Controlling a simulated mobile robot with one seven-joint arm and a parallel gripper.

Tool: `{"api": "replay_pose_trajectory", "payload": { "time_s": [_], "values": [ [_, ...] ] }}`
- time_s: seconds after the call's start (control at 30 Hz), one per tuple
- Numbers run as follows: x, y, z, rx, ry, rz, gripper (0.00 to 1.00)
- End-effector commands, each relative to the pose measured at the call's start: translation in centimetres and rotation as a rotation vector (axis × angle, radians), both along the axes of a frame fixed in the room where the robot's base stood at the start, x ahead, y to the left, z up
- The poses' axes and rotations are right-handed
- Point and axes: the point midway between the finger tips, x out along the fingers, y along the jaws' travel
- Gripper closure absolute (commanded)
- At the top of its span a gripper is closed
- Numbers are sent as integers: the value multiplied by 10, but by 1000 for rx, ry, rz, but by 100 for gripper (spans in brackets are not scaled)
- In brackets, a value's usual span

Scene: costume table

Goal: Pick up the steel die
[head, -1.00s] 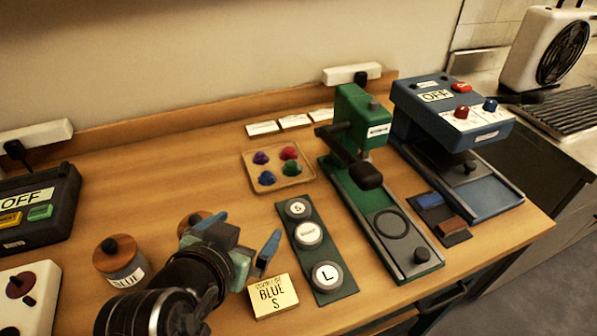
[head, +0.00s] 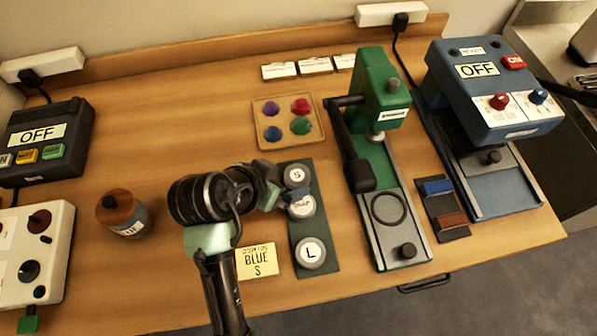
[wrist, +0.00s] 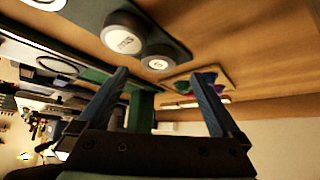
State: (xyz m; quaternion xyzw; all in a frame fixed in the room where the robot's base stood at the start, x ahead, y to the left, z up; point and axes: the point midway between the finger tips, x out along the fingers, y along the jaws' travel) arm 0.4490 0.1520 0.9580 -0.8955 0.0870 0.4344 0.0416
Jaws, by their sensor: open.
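A dark green board (head: 316,233) holds three round white-topped dies in a row. The far die (head: 297,174) is marked S and the near die (head: 311,252) is marked L. The middle die (head: 300,206) has a longer label that I cannot read, and a finger partly covers it. I cannot tell by look which one is steel. My gripper (head: 283,187) is open and empty, above the board's left edge by the far and middle dies. In the wrist view two dies show beyond my open fingers (wrist: 160,76): a larger one (wrist: 122,35) and a smaller one (wrist: 158,63).
A wooden tray (head: 261,142) with coloured pieces lies behind the board. A green press (head: 376,110) stands close on the right, with a blue OFF machine (head: 480,100) beyond. A yellow BLUE S card (head: 257,262) lies in front, a wooden-lidded jar (head: 122,214) to the left.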

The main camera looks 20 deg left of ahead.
Motion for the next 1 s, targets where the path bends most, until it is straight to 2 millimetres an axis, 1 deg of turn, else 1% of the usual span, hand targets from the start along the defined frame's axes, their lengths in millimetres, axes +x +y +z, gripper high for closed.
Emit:
{"api": "replay_pose_trajectory", "payload": {
  "time_s": [0.17,0.33,0.4,0.5,0.77,0.87,1.0],
  "values": [
    [8,-2,-8,1,0,1,0],
    [26,-9,-25,-1,2,-1,0],
    [32,-9,-33,0,1,1,0],
    [37,-10,-40,0,0,1,0],
    [38,-10,-42,1,0,2,0],
    [38,-10,-42,1,0,2,16],
    [38,-10,-42,1,0,2,41]
  ]
}}
